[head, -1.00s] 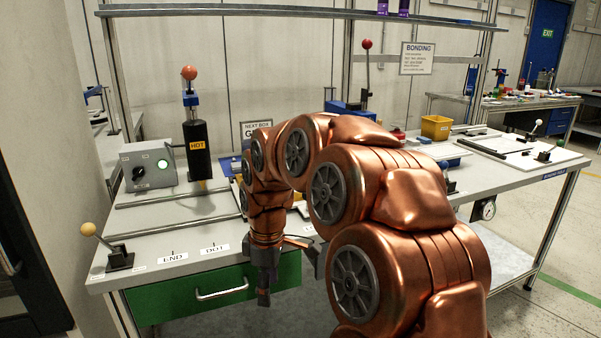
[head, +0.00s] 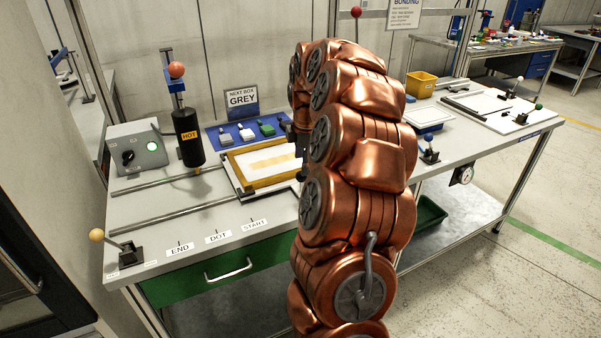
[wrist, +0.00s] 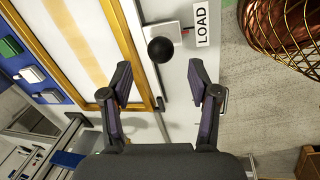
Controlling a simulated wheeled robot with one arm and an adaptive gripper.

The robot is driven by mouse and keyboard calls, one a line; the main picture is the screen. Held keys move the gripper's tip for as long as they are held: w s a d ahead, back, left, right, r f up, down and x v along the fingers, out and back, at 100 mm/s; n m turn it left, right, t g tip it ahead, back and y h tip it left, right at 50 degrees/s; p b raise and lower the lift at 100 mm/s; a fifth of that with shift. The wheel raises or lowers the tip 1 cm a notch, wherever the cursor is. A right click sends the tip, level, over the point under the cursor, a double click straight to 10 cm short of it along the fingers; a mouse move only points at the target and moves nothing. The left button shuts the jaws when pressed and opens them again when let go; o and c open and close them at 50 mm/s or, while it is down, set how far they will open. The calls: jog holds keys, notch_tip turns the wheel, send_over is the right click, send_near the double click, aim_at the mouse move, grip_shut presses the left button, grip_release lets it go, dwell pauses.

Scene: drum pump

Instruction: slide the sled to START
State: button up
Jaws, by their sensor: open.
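A flat sled (head: 234,177) with a yellow-edged frame (head: 268,182) on it lies at the rails, right of the hot black cylinder. The frame holds a white panel with a pale yellow band. The START label (head: 254,224) is on the table's front edge, right of DOT and END. In the wrist view, a black ball knob (wrist: 161,50) stands beside the yellow frame (wrist: 118,40), near a LOAD label (wrist: 201,24). My gripper (wrist: 160,78) is open, its fingers on either side below the knob, apparently not touching it. In the head view my arm hides the sled's right end.
The hot cylinder (head: 187,124) stands over the rails (head: 165,216). A lever with a yellow ball (head: 97,235) is at the left front corner. A blue mat (head: 212,136) with several small boxes lies behind the sled. A yellow bin (head: 421,85) sits at right.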

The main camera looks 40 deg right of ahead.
jog(key=f, duration=0.4)
jog(key=w+f+p, duration=0.1)
jog(key=f, duration=0.1)
jog(key=shift+d+f, duration=0.25)
jog(key=shift+d, duration=0.05)
grip_shut()
dwell(0.4)
